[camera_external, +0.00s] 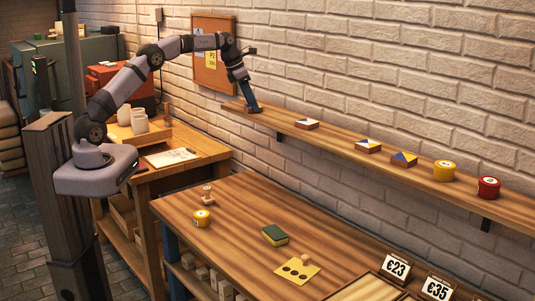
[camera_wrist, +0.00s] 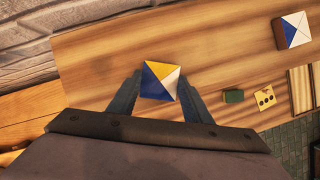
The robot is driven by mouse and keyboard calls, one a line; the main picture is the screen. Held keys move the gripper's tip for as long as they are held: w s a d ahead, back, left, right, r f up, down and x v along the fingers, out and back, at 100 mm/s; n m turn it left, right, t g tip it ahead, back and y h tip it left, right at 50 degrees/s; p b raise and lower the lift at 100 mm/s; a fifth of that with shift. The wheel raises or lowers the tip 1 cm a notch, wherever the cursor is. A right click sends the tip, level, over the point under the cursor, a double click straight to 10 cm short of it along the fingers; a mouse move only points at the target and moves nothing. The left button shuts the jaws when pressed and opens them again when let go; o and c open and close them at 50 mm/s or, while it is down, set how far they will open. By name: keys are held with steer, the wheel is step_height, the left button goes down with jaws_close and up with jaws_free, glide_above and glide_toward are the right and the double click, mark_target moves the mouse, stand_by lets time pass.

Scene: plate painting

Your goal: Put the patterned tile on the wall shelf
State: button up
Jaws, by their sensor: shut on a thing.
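The patterned tile (camera_wrist: 160,80), with yellow, white and blue triangles, sits between the two fingers of my gripper (camera_wrist: 158,88) in the wrist view. The fingers are shut on its sides. In the external view my gripper (camera_external: 251,104) points down at the left end of the wall shelf (camera_external: 338,138), and the fingers mostly hide the tile there. The tile is over or on the shelf; I cannot tell if it touches the wood. The shelf also shows in the wrist view (camera_wrist: 225,50).
Other patterned tiles (camera_external: 306,124) (camera_external: 368,145) (camera_external: 404,159), a yellow tin (camera_external: 444,170) and a red tin (camera_external: 488,187) stand along the shelf. The brick wall is close behind. Below, the workbench (camera_external: 250,205) holds a stamp, a yellow tin, a sponge (camera_external: 275,235) and a yellow card (camera_external: 297,270).

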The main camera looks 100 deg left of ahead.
steer(key=o, duration=1.1)
steer(key=v, duration=1.2)
steer(key=shift+r, duration=0.1)
